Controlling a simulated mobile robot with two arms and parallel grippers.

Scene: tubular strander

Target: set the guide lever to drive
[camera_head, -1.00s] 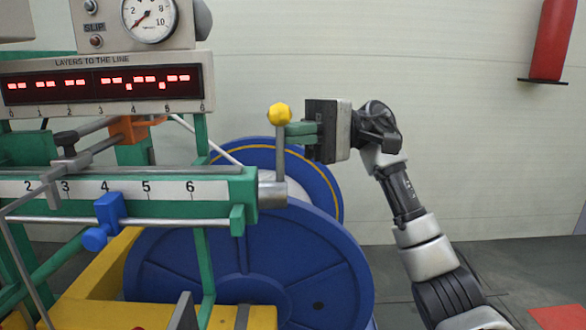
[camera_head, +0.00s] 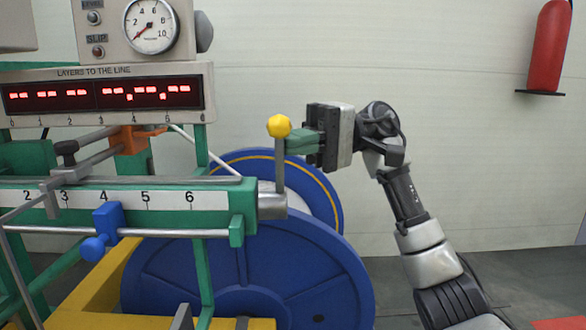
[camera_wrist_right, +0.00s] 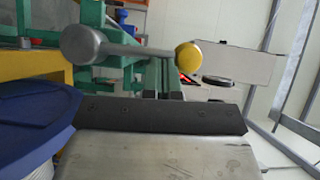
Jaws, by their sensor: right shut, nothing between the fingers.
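The guide lever (camera_head: 280,160) is a grey rod with a yellow knob (camera_head: 279,126). It stands about upright on a grey hub (camera_head: 271,200) at the right end of the green rail. In the right wrist view the lever (camera_wrist_right: 135,50) lies across the picture, its yellow knob (camera_wrist_right: 188,60) to the right. My right gripper (camera_head: 290,142) is shut and empty. Its green fingertips are just right of the rod, below the knob; I cannot tell whether they touch it. In the right wrist view the fingertips (camera_wrist_right: 163,95) point toward the rod. My left gripper is not in view.
A large blue reel (camera_head: 300,270) stands below and behind the lever. The numbered scale rail (camera_head: 150,198) with a blue clamp (camera_head: 108,222) runs left. A display box (camera_head: 105,93) and gauge (camera_head: 151,25) are above. The wall to the right is clear apart from a red cylinder (camera_head: 549,45).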

